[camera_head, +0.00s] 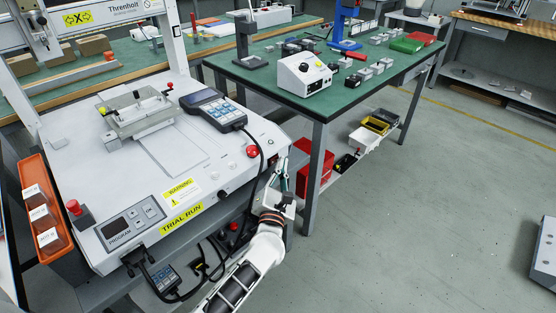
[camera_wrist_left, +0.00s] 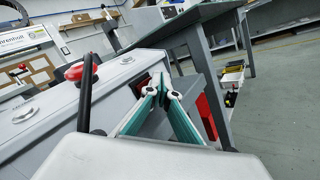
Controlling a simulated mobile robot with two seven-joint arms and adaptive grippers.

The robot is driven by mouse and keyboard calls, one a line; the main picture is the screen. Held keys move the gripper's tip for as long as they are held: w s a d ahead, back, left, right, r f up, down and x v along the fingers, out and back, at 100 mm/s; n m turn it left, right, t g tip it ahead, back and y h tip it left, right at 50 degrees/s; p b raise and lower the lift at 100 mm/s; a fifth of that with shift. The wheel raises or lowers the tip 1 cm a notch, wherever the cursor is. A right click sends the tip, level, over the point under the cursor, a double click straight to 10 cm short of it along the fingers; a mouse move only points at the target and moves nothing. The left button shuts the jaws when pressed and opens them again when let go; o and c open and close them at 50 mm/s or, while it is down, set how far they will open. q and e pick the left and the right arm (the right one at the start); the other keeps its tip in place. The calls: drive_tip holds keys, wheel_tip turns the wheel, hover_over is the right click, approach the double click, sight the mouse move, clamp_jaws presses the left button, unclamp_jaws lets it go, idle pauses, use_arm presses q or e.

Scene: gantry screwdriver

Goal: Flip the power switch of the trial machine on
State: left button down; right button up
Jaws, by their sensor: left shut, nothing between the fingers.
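The trial machine (camera_head: 185,165) is a white bench unit with a yellow "TRIAL RUN" label on its front. My left gripper (camera_head: 283,181) is at the machine's right side, near the front corner. In the left wrist view, its teal fingers (camera_wrist_left: 163,88) are shut with nothing between them. A small dark and red part (camera_wrist_left: 142,87), perhaps the power switch, shows on the side panel just beside the fingertips. It is partly hidden by them, so its position and any contact cannot be told. My right gripper is not in view.
A red mushroom button (camera_head: 253,152) and a handheld pendant (camera_head: 216,111) with a black cable are on the machine's top. A green-topped table (camera_head: 275,88) stands close to the right of my left gripper. The floor at the right is mostly clear.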

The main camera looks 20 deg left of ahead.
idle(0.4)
use_arm(q)
drive_tip(key=shift+s+d, duration=0.35)
drive_tip(key=shift+d, duration=0.25)
drive_tip(key=s+d, duration=0.1)
drive_tip(key=d, duration=0.1)
drive_tip(key=s+d, duration=0.1)
drive_tip(key=d, duration=0.1)
drive_tip(key=shift+s+d, duration=0.2)
idle(0.3)
